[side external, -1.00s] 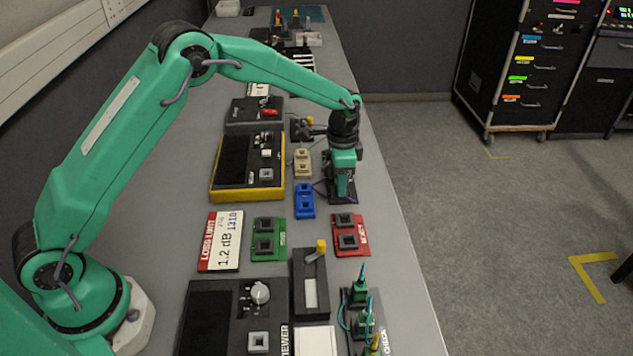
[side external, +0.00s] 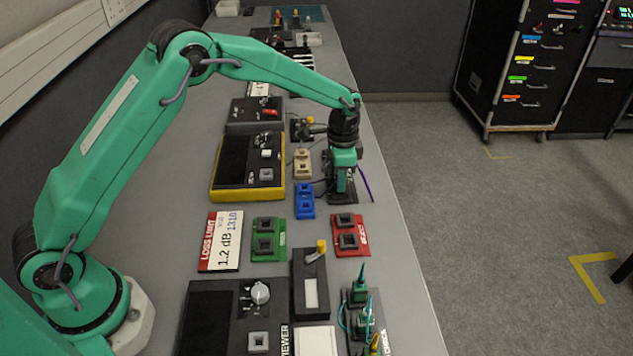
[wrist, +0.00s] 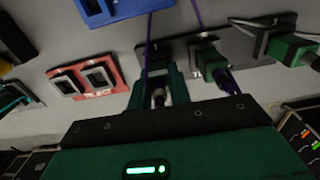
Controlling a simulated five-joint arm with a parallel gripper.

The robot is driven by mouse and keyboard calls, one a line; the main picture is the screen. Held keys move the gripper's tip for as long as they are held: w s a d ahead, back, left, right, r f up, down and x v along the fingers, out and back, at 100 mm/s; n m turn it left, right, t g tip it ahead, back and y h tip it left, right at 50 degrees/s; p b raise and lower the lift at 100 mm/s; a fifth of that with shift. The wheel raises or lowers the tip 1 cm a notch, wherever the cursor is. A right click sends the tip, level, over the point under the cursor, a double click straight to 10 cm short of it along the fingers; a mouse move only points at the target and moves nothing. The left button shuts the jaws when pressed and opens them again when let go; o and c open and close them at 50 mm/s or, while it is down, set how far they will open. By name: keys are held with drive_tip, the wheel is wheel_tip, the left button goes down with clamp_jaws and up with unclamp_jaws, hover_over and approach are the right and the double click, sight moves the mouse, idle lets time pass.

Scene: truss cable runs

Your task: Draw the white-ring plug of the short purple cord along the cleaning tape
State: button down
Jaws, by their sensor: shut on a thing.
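My gripper (side external: 342,196) is upright over a dark holder plate (wrist: 243,50), past the red pad. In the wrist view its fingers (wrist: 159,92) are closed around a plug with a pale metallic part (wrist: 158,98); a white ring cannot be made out. A thin purple cord (wrist: 150,30) runs up behind the fingers, and purple cord (side external: 366,183) arcs out right of my gripper in the side view. A second green plug with a purple boot (wrist: 228,82) is beside the fingers. A dark block with a yellow lever has a pale strip (side external: 310,292), apparently the cleaning tape.
The red two-socket pad (side external: 350,235), green pad (side external: 268,240) and blue pad (side external: 305,201) lie close by. Upright green plugs (side external: 360,295) stand at the front right. A viewer box (side external: 215,310) is at the front left. The bench's right edge is close to my gripper.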

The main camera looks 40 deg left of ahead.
drive_tip(key=shift+r, duration=0.2)
drive_tip(key=shift+r, duration=1.95)
drive_tip(key=shift+s+d+r, duration=0.1)
drive_tip(key=shift+s+d, duration=0.35)
drive_tip(key=shift+d, duration=0.05)
drive_tip(key=s+d+m, duration=0.3)
drive_tip(key=s, duration=0.4)
drive_tip(key=s+d+r+m, duration=0.1)
drive_tip(key=s+d, duration=0.3)
drive_tip(key=s, duration=0.4)
drive_tip(key=s+d+m, duration=0.4)
drive_tip(key=s, duration=0.3)
drive_tip(key=shift+s+d+r+m, duration=0.15)
drive_tip(key=shift+r+m, duration=0.15)
drive_tip(key=shift+r, duration=0.1)
drive_tip(key=shift+s, duration=0.65)
